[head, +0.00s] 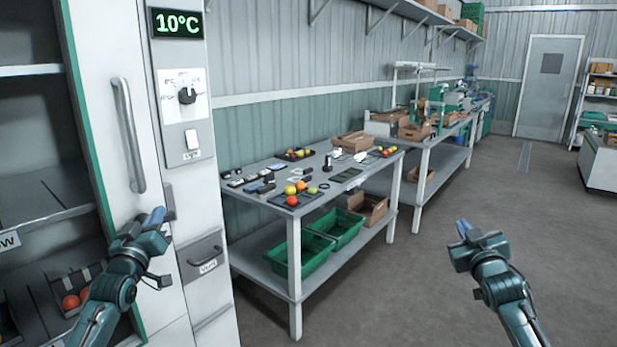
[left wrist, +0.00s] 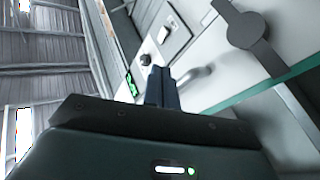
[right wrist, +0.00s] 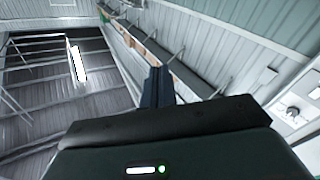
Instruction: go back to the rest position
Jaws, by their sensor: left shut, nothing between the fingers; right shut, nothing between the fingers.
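My left gripper (head: 153,220) is raised in front of the white cold cabinet in the head view, near its lower front. Its fingers are together and empty, and they also show shut in the left wrist view (left wrist: 161,88). My right gripper (head: 463,229) is raised over open floor at the right of the head view. Its fingers are shut and empty, as the right wrist view (right wrist: 157,88) also shows. Neither gripper is seen holding anything. I cannot tell from the head view whether the left fingers touch the cabinet.
The cabinet (head: 188,235) has a long handle (head: 128,135), a 10°C display (head: 177,23) and open shelves at left. A work table (head: 262,197) bears tomatoes and small tools, with green crates (head: 303,257) below. The floor (head: 410,290) between table and right arm is clear.

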